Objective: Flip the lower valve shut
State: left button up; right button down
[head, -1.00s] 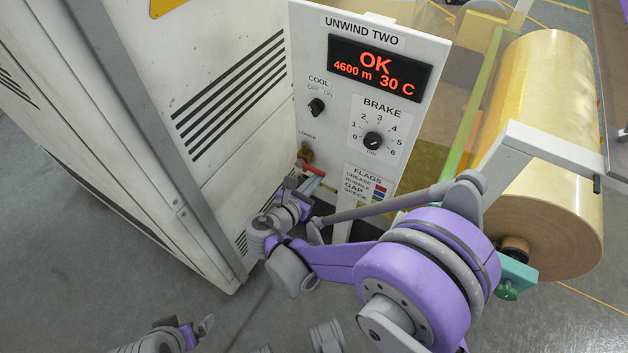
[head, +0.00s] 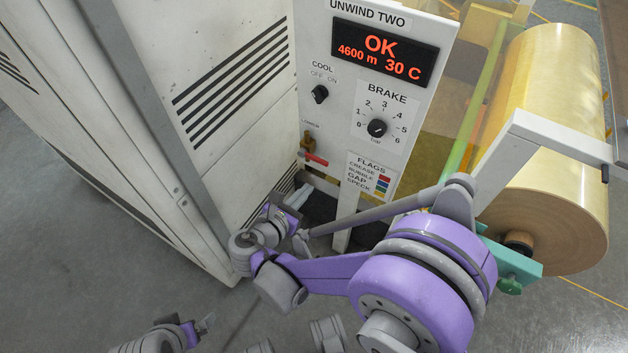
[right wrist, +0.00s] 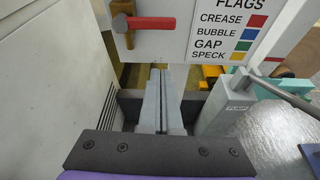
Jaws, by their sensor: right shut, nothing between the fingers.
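The lower valve has a brass body (head: 306,143) low on the left edge of the white panel, under a small label. Its red handle (head: 317,160) points right, sloping slightly down in the head view. In the right wrist view the handle (right wrist: 153,23) lies nearly level, right of the brass body (right wrist: 122,20). My right gripper (head: 302,193) is below the valve, apart from the handle. Its fingers (right wrist: 158,75) are together and empty in the right wrist view. Part of my left gripper (head: 206,324) shows at the bottom left; its jaw opening is unclear.
The UNWIND TWO panel (head: 342,110) carries a display, a cool switch (head: 320,94) and a brake knob (head: 376,128). A white cabinet (head: 235,70) stands close on the left. A large yellow film roll (head: 550,110) is at the right. A grey post (right wrist: 222,115) stands right of my fingers.

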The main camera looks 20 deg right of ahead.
jog(key=shift+v, duration=1.8)
